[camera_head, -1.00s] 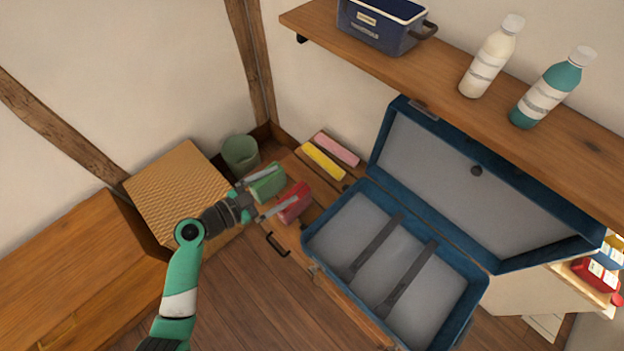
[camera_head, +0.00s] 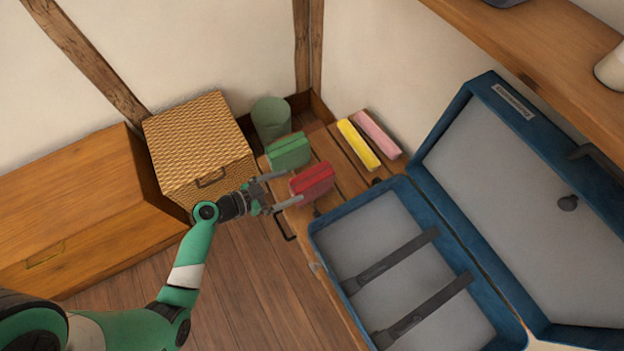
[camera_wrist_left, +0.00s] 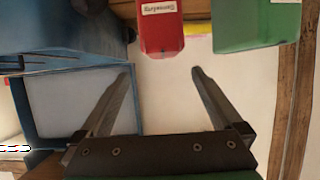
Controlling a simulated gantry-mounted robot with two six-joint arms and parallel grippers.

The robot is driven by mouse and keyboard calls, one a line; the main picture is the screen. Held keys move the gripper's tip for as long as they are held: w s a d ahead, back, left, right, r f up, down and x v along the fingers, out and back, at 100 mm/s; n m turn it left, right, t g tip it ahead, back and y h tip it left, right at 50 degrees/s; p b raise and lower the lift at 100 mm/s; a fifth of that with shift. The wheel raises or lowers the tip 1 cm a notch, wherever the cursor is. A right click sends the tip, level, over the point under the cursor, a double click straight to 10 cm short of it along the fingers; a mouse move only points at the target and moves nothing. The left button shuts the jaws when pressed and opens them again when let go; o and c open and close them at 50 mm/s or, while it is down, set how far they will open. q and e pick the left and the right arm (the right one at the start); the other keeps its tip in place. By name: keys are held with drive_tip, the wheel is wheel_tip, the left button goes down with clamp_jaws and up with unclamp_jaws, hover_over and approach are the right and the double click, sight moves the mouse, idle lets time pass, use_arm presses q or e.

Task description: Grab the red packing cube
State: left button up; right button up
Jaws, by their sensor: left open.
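The red packing cube (camera_head: 312,183) sits on the wooden slatted surface (camera_head: 337,158), beside the green packing cube (camera_head: 288,150). My left gripper (camera_head: 291,187) is open and empty at the red cube's near left end, with its fingers pointing at it. In the left wrist view, the red cube (camera_wrist_left: 161,38) lies ahead of the open fingers (camera_wrist_left: 162,76), roughly centred between them, with a white label on its end. The green cube (camera_wrist_left: 256,25) is off to the right there. My right gripper is not in view.
The open blue suitcase (camera_head: 333,237) with dark straps lies right of the red cube. Yellow (camera_head: 358,145) and pink (camera_head: 377,135) bars lie behind. A green bin (camera_head: 271,120), woven box (camera_head: 200,140) and wooden chest (camera_head: 85,200) stand left. A shelf (camera_head: 540,40) overhangs the right.

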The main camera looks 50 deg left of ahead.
sight(310, 177)
use_arm(q)
drive_tip(key=x, duration=0.4)
drive_tip(key=shift+w+f, duration=0.15)
drive_tip(key=shift+w, duration=0.25)
drive_tip(key=b+x, duration=0.1)
drive_tip(key=x, duration=0.4)
drive_tip(key=shift+w+a+f, duration=0.1)
drive_tip(key=shift+a+f, duration=0.05)
drive_tip(key=shift+f, duration=0.05)
clamp_jaws()
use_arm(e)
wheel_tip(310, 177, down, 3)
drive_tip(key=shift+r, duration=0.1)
